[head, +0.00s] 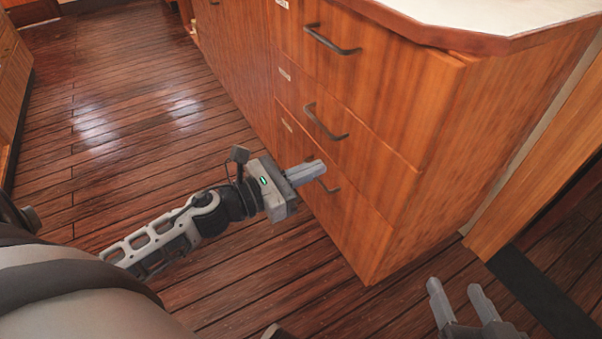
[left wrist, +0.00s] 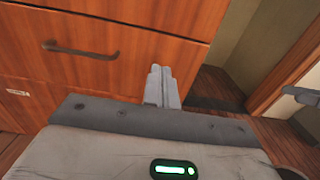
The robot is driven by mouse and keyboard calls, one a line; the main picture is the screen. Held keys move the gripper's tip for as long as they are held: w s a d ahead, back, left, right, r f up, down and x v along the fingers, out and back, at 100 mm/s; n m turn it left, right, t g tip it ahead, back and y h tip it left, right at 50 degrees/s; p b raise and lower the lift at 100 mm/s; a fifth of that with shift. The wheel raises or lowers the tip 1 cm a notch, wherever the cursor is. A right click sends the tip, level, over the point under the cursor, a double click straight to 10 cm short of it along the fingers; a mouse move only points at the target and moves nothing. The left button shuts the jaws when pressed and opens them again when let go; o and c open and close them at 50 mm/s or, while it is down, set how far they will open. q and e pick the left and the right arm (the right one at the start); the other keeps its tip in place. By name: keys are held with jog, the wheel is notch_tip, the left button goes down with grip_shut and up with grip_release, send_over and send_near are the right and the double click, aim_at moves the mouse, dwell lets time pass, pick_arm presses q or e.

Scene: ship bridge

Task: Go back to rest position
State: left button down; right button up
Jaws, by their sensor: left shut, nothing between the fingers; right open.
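My left gripper (head: 305,172) is shut and empty, in front of the bottom drawer of a wooden cabinet (head: 440,150). In the head view its fingers overlap part of the bottom drawer's dark handle (head: 329,187); I cannot tell whether they touch it. In the left wrist view the shut fingers (left wrist: 160,72) point at the cabinet front, to the right of a dark handle (left wrist: 80,49). My right gripper (head: 455,290) is open and empty at the bottom right of the head view, over the floor. It seems to show partly at the right edge of the left wrist view.
The cabinet has more drawers above, with a middle handle (head: 325,122) and a top handle (head: 332,40), all shut. A white countertop (head: 480,12) overhangs it. Dark plank floor (head: 120,110) lies clear to the left. A wooden panel (head: 540,200) stands at the right.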

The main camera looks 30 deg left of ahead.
pick_arm(q)
jog(key=shift+v, duration=0.85)
